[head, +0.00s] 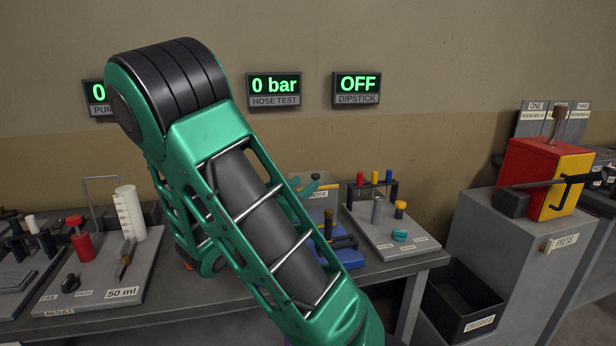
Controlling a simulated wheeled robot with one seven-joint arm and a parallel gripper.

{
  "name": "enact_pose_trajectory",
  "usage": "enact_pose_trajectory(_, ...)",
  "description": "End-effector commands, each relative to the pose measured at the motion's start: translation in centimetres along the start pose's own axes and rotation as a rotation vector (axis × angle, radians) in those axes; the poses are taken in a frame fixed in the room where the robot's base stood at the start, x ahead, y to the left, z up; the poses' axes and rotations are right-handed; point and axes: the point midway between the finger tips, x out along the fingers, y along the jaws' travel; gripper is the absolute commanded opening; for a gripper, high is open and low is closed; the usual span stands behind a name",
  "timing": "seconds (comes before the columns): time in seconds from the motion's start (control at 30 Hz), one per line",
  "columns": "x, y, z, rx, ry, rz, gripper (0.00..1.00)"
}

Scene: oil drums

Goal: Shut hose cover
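A grey box or panel with a label that seems to read "HOSE" (322,194) stands on the bench, partly behind my green arm. I cannot tell whether this panel is the hose cover, or whether the cover is open or shut. A small teal part shows at its top left. A brass-coloured upright fitting (328,224) and a blue part (343,242) sit in front of it, also partly hidden. The "HOSE TEST" display (274,89) on the wall reads 0 bar. My gripper is not in view; my arm's large elbow and forearm fill the middle.
A grey board (415,246) right of the hose area holds red, yellow and blue pegs and small parts. A board (65,302) with a white cylinder (129,212) lies left. A red-yellow press (545,178) stands on a pedestal at right, beside a black bin (462,302).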

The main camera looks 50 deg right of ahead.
Motion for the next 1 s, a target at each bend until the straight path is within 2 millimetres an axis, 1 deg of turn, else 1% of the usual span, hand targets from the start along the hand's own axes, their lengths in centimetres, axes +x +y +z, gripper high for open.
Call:
enact_pose_trajectory(0.3, 5.1, -0.4, -0.1, 0.001, 0.002, -0.005, 0.39)
enact_pose_trajectory(0.5, 7.5, -0.5, -0.1, 0.001, 0.001, -0.007, 0.39)
enact_pose_trajectory(0.7, 8.5, -0.5, -0.1, 0.0, 0.002, -0.01, 0.39)
enact_pose_trajectory(0.93, 8.5, -0.5, -0.1, 0.0, 0.001, -0.01, 0.39)
enact_pose_trajectory(0.97, 8.5, -0.5, -0.1, 0.0, 0.001, -0.01, 0.37)
enact_pose_trajectory(1.0, 8.5, -0.5, -0.1, 0.0, 0.001, -0.01, 0.27)
